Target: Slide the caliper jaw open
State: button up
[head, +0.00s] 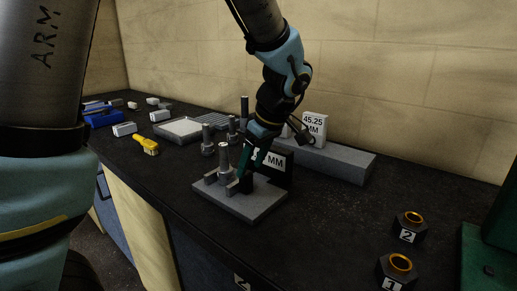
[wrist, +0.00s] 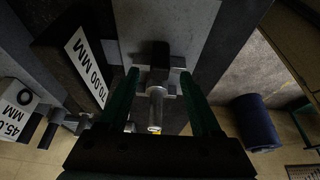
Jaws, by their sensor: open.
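A grey base plate (head: 262,205) on the dark bench carries an upright metal post (head: 224,158) and small grey jaw-like blocks (head: 212,179); this looks like the caliper, though its parts are hard to tell apart. My gripper (head: 248,178) is over this plate, pointing down, just right of the post. In the wrist view my gripper (wrist: 159,74) is open, its green fingers either side of a dark block (wrist: 160,54) with a metal cylinder (wrist: 155,108). I cannot tell whether the fingers touch them. My gripper hides part of the fixture in the head view.
A black sign reading 70.00 MM (wrist: 86,66) stands close beside the plate. Behind is a long grey block (head: 345,163) with a 45.25 MM label (head: 313,129). Other metal posts (head: 208,140) stand at left. Two numbered nuts (head: 409,226) (head: 398,270) sit at right; the bench between is clear.

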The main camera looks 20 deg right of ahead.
jog(key=b+v, duration=0.1)
jog(key=v, duration=0.7)
jog(key=w+a+f+m, duration=0.1)
jog(key=a+f, duration=0.4)
jog(key=a, duration=0.5)
jog(key=a+f+m+g+h, duration=0.1)
jog(key=a+f+m, duration=0.2)
jog(key=a, duration=0.7)
jog(key=w+a+f+m+g+h, duration=0.1)
jog(key=a+f+m, duration=0.1)
jog(key=a+f, duration=0.4)
jog(key=a, duration=0.4)
jog(key=shift+w+f+m, duration=0.3)
jog(key=shift+w+f, duration=0.05)
